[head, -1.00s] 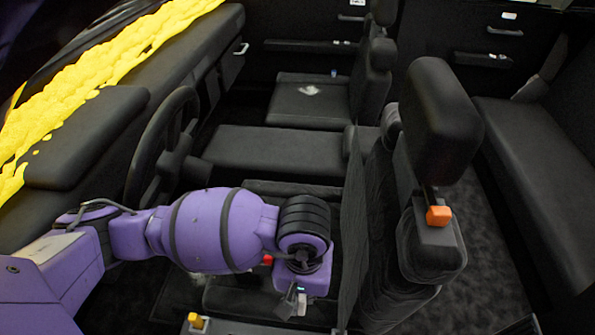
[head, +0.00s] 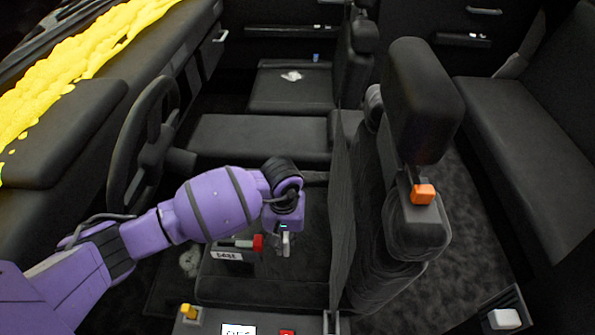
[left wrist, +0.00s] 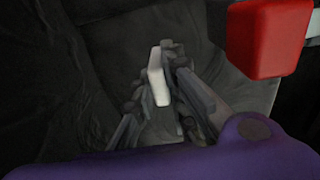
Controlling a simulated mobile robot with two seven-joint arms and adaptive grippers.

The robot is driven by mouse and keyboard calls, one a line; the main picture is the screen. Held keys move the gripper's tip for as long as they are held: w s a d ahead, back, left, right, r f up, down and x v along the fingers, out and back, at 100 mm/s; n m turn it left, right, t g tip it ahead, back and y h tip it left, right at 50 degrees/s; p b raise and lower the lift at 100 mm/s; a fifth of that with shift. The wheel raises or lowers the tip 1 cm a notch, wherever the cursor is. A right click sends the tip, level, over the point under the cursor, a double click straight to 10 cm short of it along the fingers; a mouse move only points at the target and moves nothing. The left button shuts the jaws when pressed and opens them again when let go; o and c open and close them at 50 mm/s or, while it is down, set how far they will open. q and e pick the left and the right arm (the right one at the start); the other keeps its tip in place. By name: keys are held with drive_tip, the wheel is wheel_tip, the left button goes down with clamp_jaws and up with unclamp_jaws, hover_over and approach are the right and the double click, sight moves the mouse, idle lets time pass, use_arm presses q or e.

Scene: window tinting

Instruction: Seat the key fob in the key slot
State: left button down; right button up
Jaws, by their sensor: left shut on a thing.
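My left gripper (head: 284,245) points down over the dark seat in the middle of the head view. In the left wrist view its fingers (left wrist: 157,88) are shut on a small pale grey-white piece (left wrist: 158,76), which seems to be the key fob. The piece also shows as a light sliver (head: 285,244) at the fingertips in the head view. It appears held above the dark surface, though the exact gap cannot be told. I cannot make out the key slot with certainty. My right gripper is not in view.
A red block (head: 258,243) on a rod is close beside my left gripper, near a white label (head: 228,256). A steering wheel (head: 142,145) stands to the left. A tall seat with headrest (head: 422,100) stands to the right. A panel with a yellow knob (head: 188,312) lies in front.

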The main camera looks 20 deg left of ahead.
use_arm(q)
drive_tip(key=shift+w+f, duration=0.15)
drive_tip(key=shift+f, duration=1.55)
drive_tip(key=shift+f, duration=0.1)
drive_tip(key=c, duration=1.8)
unclamp_jaws()
drive_tip(key=shift+o, duration=0.2)
